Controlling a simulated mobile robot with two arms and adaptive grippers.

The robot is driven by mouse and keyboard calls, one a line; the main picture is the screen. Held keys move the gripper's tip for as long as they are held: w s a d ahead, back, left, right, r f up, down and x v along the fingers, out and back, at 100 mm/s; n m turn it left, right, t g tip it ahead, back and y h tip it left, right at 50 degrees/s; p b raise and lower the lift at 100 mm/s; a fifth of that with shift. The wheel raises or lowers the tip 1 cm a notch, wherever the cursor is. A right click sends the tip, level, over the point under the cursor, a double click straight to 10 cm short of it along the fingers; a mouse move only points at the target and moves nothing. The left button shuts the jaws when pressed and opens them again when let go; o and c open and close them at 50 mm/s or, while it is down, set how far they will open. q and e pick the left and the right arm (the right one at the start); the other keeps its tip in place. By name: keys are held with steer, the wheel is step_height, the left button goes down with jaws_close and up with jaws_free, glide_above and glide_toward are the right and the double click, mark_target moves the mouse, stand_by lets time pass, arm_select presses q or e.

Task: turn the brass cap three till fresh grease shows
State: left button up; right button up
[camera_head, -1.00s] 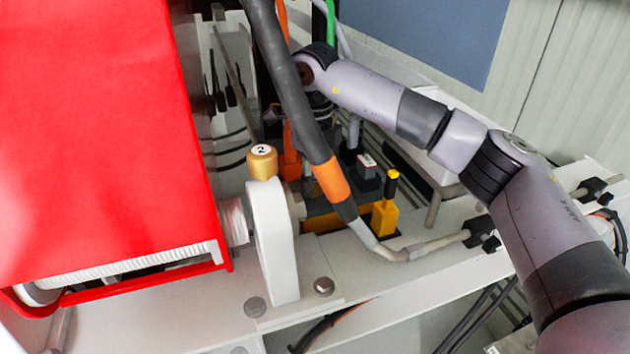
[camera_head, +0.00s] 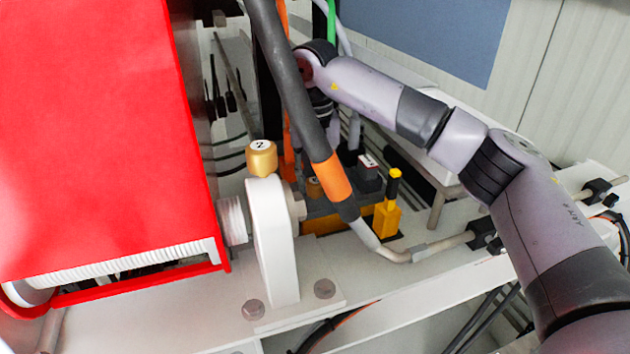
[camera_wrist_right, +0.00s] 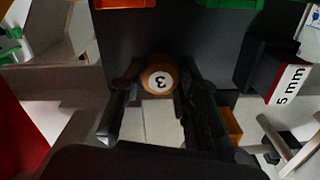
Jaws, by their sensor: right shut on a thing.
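Brass cap three (camera_wrist_right: 160,75), a round cap with a white top marked 3, sits between the fingertips of my right gripper (camera_wrist_right: 158,88) in the right wrist view. The gripper is shut on the cap's sides. No grease can be made out around it. In the head view, my right arm reaches in from the right and its wrist goes down behind a thick dark hose, so the fingertips are largely hidden. Brass cap two (camera_head: 261,158) stands upright on a white bearing block (camera_head: 275,240), left of the hose, untouched. My left gripper is not in view.
The dark hose (camera_head: 295,90) with an orange band crosses in front of my right wrist. A large red guard (camera_head: 95,130) fills the left. A block marked 5 mm (camera_wrist_right: 285,80) is right of the gripper.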

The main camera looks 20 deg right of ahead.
mark_target(315, 180)
steer(key=m+b, duration=0.1)
steer(key=m, duration=0.5)
steer(key=shift+w, duration=0.1)
steer(key=shift+r+m, duration=0.1)
steer(key=shift+m, duration=0.2)
stand_by(0.3)
steer(key=o, duration=1.2)
steer(key=shift+c, duration=0.2)
step_height(315, 180, up, 12)
